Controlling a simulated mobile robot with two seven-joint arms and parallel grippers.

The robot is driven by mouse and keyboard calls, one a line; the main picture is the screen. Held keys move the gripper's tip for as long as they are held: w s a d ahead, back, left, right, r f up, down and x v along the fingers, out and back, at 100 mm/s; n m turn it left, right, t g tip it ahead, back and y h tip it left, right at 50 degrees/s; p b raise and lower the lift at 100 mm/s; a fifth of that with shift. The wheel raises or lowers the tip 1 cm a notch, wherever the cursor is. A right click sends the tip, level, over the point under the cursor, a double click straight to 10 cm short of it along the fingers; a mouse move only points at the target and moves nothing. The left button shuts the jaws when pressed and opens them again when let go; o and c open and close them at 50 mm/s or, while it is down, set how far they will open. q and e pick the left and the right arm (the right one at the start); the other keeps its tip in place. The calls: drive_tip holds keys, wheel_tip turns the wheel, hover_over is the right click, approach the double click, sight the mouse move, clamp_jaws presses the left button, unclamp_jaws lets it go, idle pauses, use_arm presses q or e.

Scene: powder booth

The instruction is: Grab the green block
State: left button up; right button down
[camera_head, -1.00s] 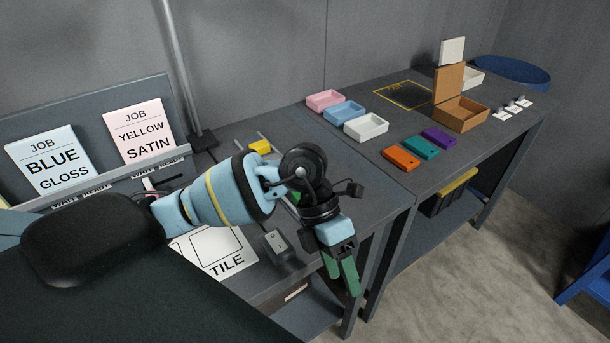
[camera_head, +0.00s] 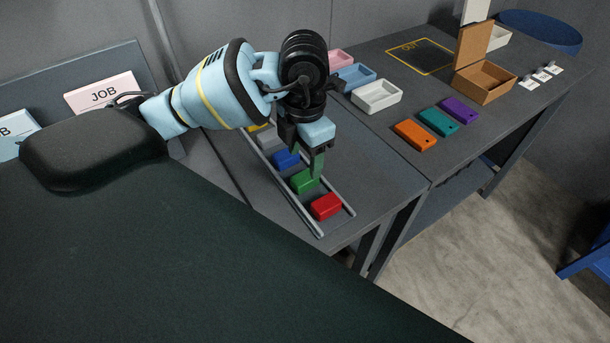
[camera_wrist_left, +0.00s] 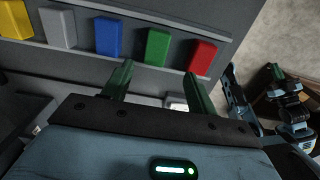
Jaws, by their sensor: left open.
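The green block (camera_head: 305,182) lies in a row of blocks between two rails on the dark table, between a blue block (camera_head: 286,158) and a red block (camera_head: 326,206). My left gripper (camera_head: 312,165) is close to the green block in the head view, its green fingers pointing down. In the left wrist view the green block (camera_wrist_left: 158,46) sits ahead of the fingers, between their lines, and the open left gripper (camera_wrist_left: 158,80) has nothing between its fingers. I cannot tell exactly how high the fingertips are. My right gripper is not in view.
Grey (camera_wrist_left: 58,28) and yellow (camera_wrist_left: 16,19) blocks stand farther along the row. The neighbouring table holds a white tray (camera_head: 376,97), orange (camera_head: 415,135), teal (camera_head: 438,122) and purple (camera_head: 459,110) pieces, and an open brown box (camera_head: 485,83).

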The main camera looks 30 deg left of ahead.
sight(305, 177)
use_arm(q)
drive_tip(key=shift+w+a+f, duration=0.1)
drive_tip(key=shift+w+f, duration=0.05)
drive_tip(key=shift+f, duration=0.95)
drive_tip(key=shift+w+a+f, duration=0.1)
drive_tip(key=shift+f, duration=1.05)
drive_tip(key=shift+w+a+f, duration=0.1)
drive_tip(key=shift+w+f, duration=0.05)
drive_tip(key=shift+f, duration=0.95)
drive_tip(key=shift+d, duration=0.1)
drive_tip(key=shift+c, duration=0.5)
drive_tip(key=c, duration=1)
